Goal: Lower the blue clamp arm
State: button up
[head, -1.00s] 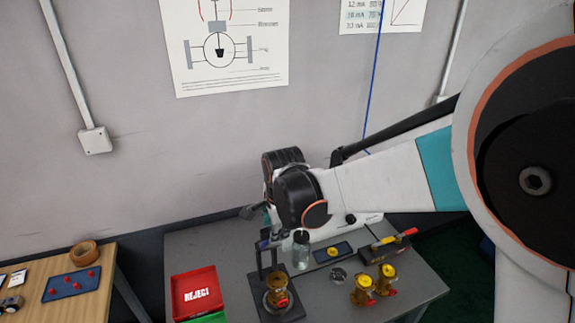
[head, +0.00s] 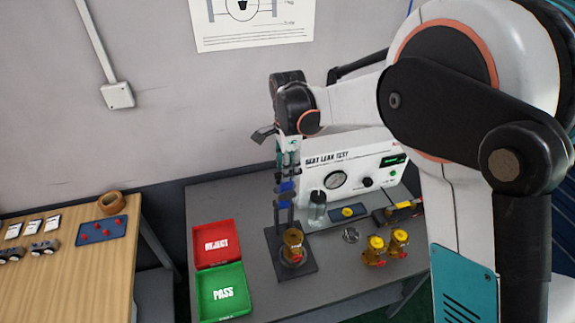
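The clamp stand (head: 276,222) is a dark upright post on a dark base on the grey table. A brass valve (head: 293,245) with a red part sits on its base. The blue clamp arm (head: 286,188) shows as small blue parts high on the stand, above the valve. My gripper (head: 288,164) points down from the wrist, directly above or at the blue parts. Whether it touches them cannot be told. Its fingertips are small and blend with the stand, so their opening is unclear.
A white seat leak test box (head: 352,160) stands behind the stand. Two brass valves (head: 387,246) stand farther right. Red reject (head: 216,243) and green pass (head: 222,291) trays lie left.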

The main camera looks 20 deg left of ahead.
jog(key=shift+r, duration=0.1)
notch_tip(320, 180, up, 16)
jog(key=p, duration=0.7)
jog(key=shift+s+d+p, duration=0.25)
jog(key=shift+s+p, duration=0.05)
jog(key=shift+s, duration=0.1)
dwell(0.9)
jog(key=shift+f, duration=0.2)
jog(key=c, duration=0.8)
jog(key=n, duration=0.1)
jog(key=n+b, duration=0.1)
jog(key=n, duration=0.1)
jog(key=w+f+n+b, duration=0.1)
jog(key=n, duration=0.1)
jog(key=shift+a+t, duration=0.3)
grip_shut()
notch_tip(320, 180, down, 13)
jog(key=w+a+n+t+y+b, duration=0.1)
jog(key=n, duration=1.2)
jog(key=shift+w, duration=0.2)
